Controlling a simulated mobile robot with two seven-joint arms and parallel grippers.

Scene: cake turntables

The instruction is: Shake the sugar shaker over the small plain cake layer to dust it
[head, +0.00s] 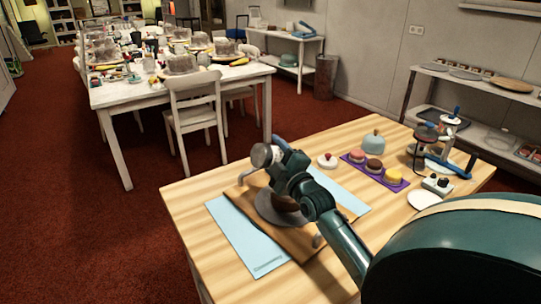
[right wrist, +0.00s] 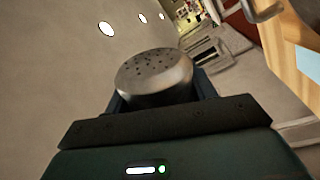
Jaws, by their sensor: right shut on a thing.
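My right arm reaches in from the right in the head view. Its gripper (head: 276,152) is shut on the sugar shaker (head: 262,156), a silvery metal can. The shaker's domed lid with small holes (right wrist: 153,72) shows in the right wrist view. The shaker is held above the far left part of the wooden board. A small brown cake layer (head: 284,203) sits on a round grey plate (head: 267,212) on that board, below and slightly right of the shaker. My arm partly hides the cake. I cannot see any sugar falling. My left gripper is not in view.
The wooden board (head: 301,243) lies over a light blue mat (head: 240,245) on the table. Behind are a purple tray (head: 356,157) with small cakes, a white round item with a red top (head: 327,161) and a pale green dome (head: 373,141). A blue-handled stand (head: 428,137) is at right.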

